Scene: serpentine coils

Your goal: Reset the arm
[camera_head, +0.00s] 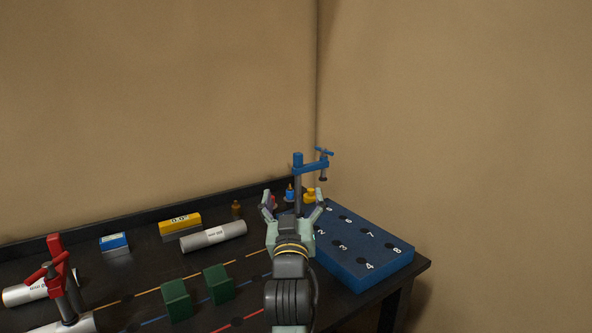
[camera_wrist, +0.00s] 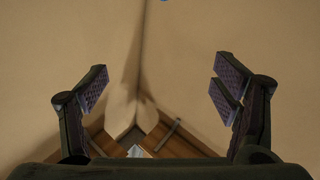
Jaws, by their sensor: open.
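My gripper (camera_head: 294,203) is open and empty, in the air over the right part of the black table (camera_head: 140,317) in the head view. In the wrist view my gripper (camera_wrist: 162,88) has its two fingers wide apart, with the tan walls between them. A blue clamp (camera_head: 311,166) on a grey post stands just behind the gripper in the head view. A small blue piece, cut off at the top edge, also shows in the wrist view. My forearm hides part of the table.
A blue numbered block (camera_head: 376,268) with holes lies right of my arm. Two green blocks, one of them (camera_head: 219,284) nearer my arm, stand to the left. A silver cylinder (camera_head: 213,236), a yellow display block (camera_head: 180,224) and a red clamp (camera_head: 56,270) are farther left. Walls enclose the back.

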